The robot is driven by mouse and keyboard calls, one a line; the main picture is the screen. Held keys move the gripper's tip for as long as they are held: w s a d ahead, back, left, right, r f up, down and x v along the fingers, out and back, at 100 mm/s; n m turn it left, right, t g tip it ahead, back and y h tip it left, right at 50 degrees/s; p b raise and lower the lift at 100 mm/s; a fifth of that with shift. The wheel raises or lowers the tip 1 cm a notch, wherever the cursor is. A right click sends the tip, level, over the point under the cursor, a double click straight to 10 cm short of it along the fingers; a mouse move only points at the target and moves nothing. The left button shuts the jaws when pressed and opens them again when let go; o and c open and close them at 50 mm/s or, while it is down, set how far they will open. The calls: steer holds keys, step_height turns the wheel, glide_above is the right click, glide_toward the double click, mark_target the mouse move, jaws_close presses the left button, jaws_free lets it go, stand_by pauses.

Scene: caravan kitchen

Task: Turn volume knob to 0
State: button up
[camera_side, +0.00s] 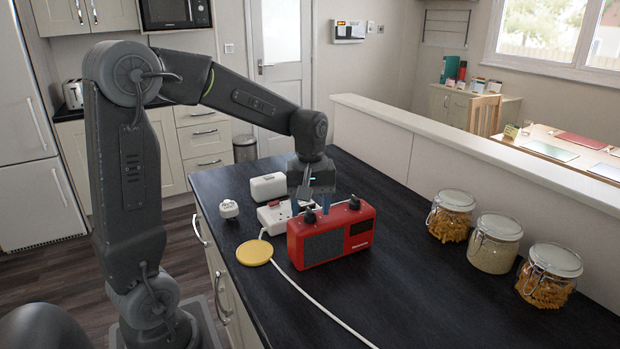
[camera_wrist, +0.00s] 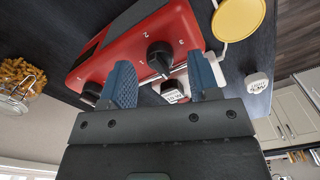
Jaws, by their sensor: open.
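A red radio (camera_side: 365,240) stands on the dark counter, with two black knobs on its top edge. One knob (camera_wrist: 160,56) is near the middle of the wrist view, with white digits 1, 2 and 3 around it. A second knob (camera_wrist: 92,92) is at lower left there; in the side view a knob (camera_side: 354,203) shows at the right end. No label tells which is the volume knob. My gripper (camera_side: 312,208) points down over the radio's left part. Its blue fingers are open, one on each side of the middle knob in the wrist view; contact cannot be told.
Several jars (camera_side: 495,245) stand right; the counter between is clear.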

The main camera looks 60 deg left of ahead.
mark_target(310, 210)
step_height(310, 210, up, 13)
steer(key=shift+f, duration=0.2)
stand_by(0.4)
steer(key=s+d+f+m+t, duration=0.2)
steer(key=s+d+f+m, duration=0.1)
steer(key=s+d+m, duration=0.3)
steer(key=s+d+f+m+t, duration=0.3)
steer(key=s+d+f+m, duration=0.1)
steer(key=s+d+m, duration=0.2)
steer(key=shift+s+d+m+t, duration=0.35)
steer(key=shift+s+m, duration=0.25)
steer(key=shift+s, duration=0.2)
